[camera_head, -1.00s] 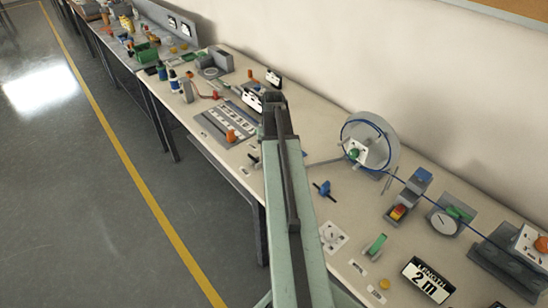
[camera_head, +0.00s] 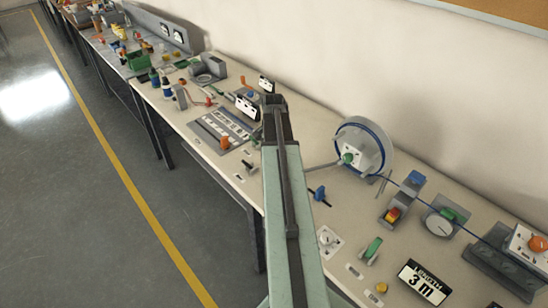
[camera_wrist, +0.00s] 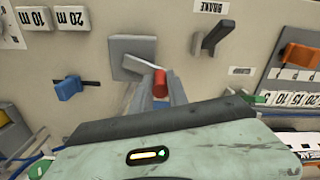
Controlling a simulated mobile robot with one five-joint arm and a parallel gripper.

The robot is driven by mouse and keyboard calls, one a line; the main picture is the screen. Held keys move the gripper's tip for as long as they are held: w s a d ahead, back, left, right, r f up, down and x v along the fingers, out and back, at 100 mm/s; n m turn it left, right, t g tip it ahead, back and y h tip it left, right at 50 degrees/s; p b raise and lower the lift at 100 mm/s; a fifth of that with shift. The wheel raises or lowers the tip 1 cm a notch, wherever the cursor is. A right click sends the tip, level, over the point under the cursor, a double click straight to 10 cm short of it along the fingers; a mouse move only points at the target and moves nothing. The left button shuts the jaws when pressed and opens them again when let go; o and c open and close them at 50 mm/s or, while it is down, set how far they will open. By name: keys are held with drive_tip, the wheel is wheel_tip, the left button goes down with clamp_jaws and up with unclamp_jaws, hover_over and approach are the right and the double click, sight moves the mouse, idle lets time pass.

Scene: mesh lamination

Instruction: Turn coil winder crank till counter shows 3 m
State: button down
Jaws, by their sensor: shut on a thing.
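The length counter (camera_head: 423,283) stands at the front right of the bench in the head view and reads 3 m. The winder wheel (camera_head: 368,140) with its blue wire and a white plate with a green knob (camera_head: 347,157) stands at the back. In the wrist view, the red crank grip (camera_wrist: 160,83) is between the fingers of my gripper (camera_wrist: 157,92), which is shut on it. The grey crank arm (camera_wrist: 138,64) runs from the grip to a grey square mount. In the head view my arm hides the crank and my gripper.
A black brake lever (camera_wrist: 217,37) is right of the crank, and a blue lever (camera_wrist: 70,88) is left. An orange knob (camera_wrist: 300,56) is farther right. In the head view, a red-yellow switch box (camera_head: 392,214) and dial (camera_head: 440,222) stand beside the wire.

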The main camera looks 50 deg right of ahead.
drive_tip(key=shift+d, duration=0.1)
idle(0.3)
drive_tip(key=c, duration=1.3)
unclamp_jaws()
wheel_tip(320, 180, up, 8)
drive_tip(key=p, duration=0.8)
drive_tip(key=shift+f, duration=0.1)
